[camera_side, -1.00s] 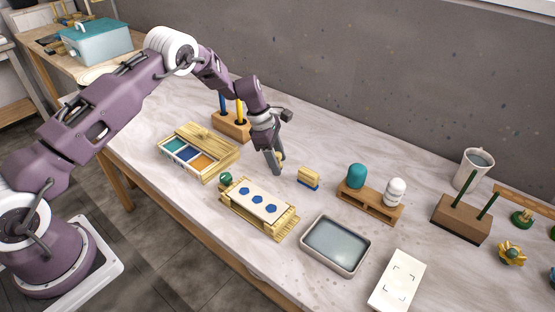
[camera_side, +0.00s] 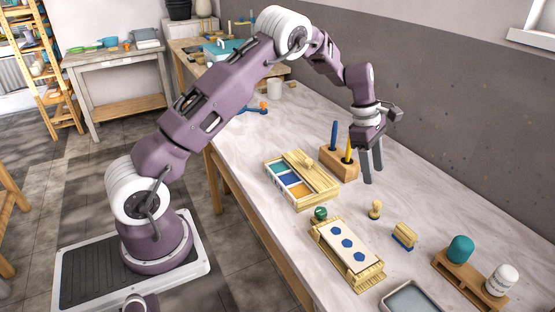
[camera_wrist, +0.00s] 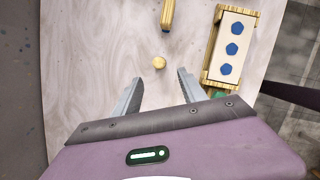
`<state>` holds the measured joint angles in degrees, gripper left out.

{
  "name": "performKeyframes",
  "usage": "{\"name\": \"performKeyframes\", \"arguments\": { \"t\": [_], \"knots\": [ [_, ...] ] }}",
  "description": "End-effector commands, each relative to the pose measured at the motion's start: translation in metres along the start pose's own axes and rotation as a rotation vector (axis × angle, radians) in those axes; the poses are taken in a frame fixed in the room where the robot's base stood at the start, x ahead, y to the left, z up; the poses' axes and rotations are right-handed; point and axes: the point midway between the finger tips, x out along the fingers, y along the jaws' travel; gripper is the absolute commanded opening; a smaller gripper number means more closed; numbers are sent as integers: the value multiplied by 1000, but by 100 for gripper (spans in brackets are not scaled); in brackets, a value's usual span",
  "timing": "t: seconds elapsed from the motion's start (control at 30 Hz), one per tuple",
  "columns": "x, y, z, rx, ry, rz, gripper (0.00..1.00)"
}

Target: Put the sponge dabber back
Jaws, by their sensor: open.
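A small pale wooden piece with a round knob and a wider foot, probably the sponge dabber (camera_side: 375,209), stands upright on the table. From above in the wrist view its round knob (camera_wrist: 159,62) lies just beyond the fingertips, roughly centred between them. My gripper (camera_side: 373,181) is open and empty, its fingers pointing down above the table, behind the dabber and apart from it. Both fingers show spread in the wrist view (camera_wrist: 158,78). A yellow block with a blue base (camera_side: 404,236) sits to the dabber's right.
A wooden block (camera_side: 339,167) holds upright blue and yellow tools close to my gripper. A paint box (camera_side: 302,181) is left. A rack (camera_side: 470,280) with teal and white items and a grey tray (camera_side: 410,297) are right.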

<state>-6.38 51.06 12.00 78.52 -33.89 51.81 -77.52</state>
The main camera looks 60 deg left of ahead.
Motion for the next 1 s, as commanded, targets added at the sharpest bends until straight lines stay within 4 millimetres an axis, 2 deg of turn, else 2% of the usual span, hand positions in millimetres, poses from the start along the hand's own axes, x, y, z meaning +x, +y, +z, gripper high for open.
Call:
{"name": "performKeyframes", "arguments": {
  "t": [0.07,0.1,0.17,0.2,0.27,0.3,0.37,0.4,0.5,0.6,0.63,0.77,1.0],
  "knots": [
    [-42,-16,16,132,-4,29,49],
    [-69,-31,24,237,-1,47,49],
    [-111,-62,35,423,11,74,49],
    [-137,-86,40,553,24,92,49],
    [-172,-128,44,761,52,121,49],
    [-192,-158,44,906,78,140,49],
    [-215,-206,38,1130,129,166,49],
    [-225,-237,31,1278,172,179,49],
    [-234,-303,8,1604,290,196,49],
    [-229,-344,-16,1833,399,192,49],
    [-227,-352,-21,1881,425,188,49],
    [-221,-368,-34,1991,486,176,49],
    [-220,-369,-35,2000,489,173,49]
  ]
}}
